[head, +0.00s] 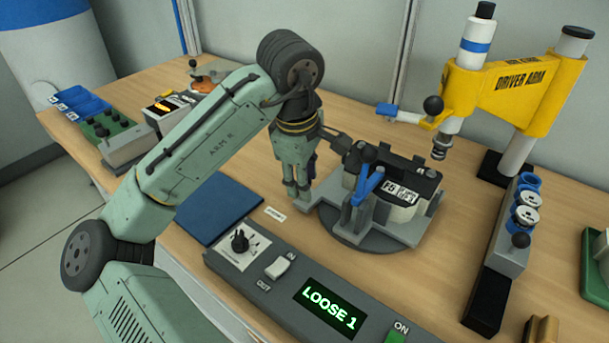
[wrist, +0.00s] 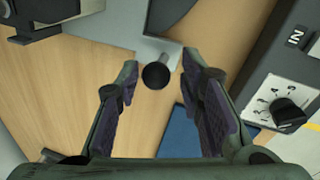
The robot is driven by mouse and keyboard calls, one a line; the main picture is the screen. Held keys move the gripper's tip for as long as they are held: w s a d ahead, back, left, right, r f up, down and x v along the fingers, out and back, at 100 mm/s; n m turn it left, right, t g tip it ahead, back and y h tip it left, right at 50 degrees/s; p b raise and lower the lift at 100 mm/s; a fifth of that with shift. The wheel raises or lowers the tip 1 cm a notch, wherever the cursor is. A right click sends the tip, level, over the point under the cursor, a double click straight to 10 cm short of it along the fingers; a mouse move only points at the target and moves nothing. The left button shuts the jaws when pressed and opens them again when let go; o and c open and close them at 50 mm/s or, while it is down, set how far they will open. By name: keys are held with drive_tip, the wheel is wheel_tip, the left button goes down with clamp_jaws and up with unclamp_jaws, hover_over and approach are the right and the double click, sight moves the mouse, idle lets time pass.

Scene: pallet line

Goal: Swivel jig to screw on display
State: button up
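The jig (head: 395,232) is a grey fixture on a round dark turntable, holding a black and white unit (head: 400,195) under a blue clamp lever (head: 368,186). The display (head: 330,308) on the front panel reads "LOOSE 1" in green. My gripper (head: 298,192) points down at the jig's left side. In the wrist view my gripper (wrist: 159,68) is open, its fingers spread either side of a black ball knob (wrist: 156,76) on a short grey rod. The rod runs to the jig's grey edge (wrist: 135,45). I see gaps between knob and fingers. My gripper hides the knob in the head view.
A yellow driver arm (head: 500,88) reaches over the jig's back right, its tip above the bench. A grey rack with rolls (head: 510,240) stands right.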

drive_tip(key=shift+o, duration=0.4)
drive_tip(key=shift+r, duration=0.2)
wheel_tip(320, 180, up, 12)
drive_tip(key=s, duration=0.2)
drive_tip(key=shift+a+f, duration=0.25)
drive_tip(key=shift+a, duration=0.15)
